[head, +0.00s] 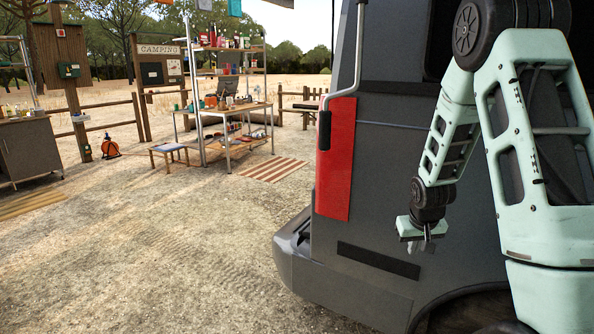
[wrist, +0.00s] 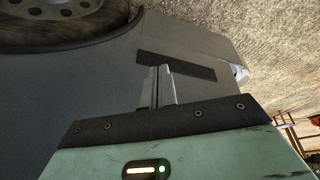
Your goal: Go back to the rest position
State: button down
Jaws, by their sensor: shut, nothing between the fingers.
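My gripper (head: 418,246) hangs at the end of my pale green arm, in front of the grey van's (head: 375,170) rear side in the head view. In the wrist view my gripper (wrist: 158,90) shows its two fingers pressed together, shut with nothing between them. Behind the fingers are the van's side panel (wrist: 75,80) and a dark strip (wrist: 195,68). I cannot tell the exact gap between the gripper and the van.
The van's red tail light (head: 336,165) and bumper (head: 290,240) are left of my arm. A wheel (wrist: 50,15) shows in the wrist view. Open gravel (head: 150,250) lies left.

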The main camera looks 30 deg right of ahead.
jog(key=s+a+r+n+y+p, duration=0.1)
jog(key=a+r+n+y, duration=0.3)
jog(key=a, duration=1.1)
jog(key=a+r+n+h+p, duration=0.15)
jog(key=a+r, duration=0.45)
jog(key=a, duration=0.9)
jog(key=s+a+r+n+g+p, duration=0.1)
jog(key=s+a+r+n, duration=0.2)
jog(key=s+a, duration=0.4)
jog(key=s+a+r+n+g+p, duration=0.1)
jog(key=s+a+r+n, duration=0.2)
jog(key=s+a, duration=0.5)
jog(key=s+n+y, duration=0.1)
jog(key=s, duration=0.3)
jog(key=shift+r+n+g, duration=0.2)
jog(key=shift+n+g, duration=0.15)
jog(key=shift+g, duration=0.05)
jog(key=shift+d, duration=0.1)
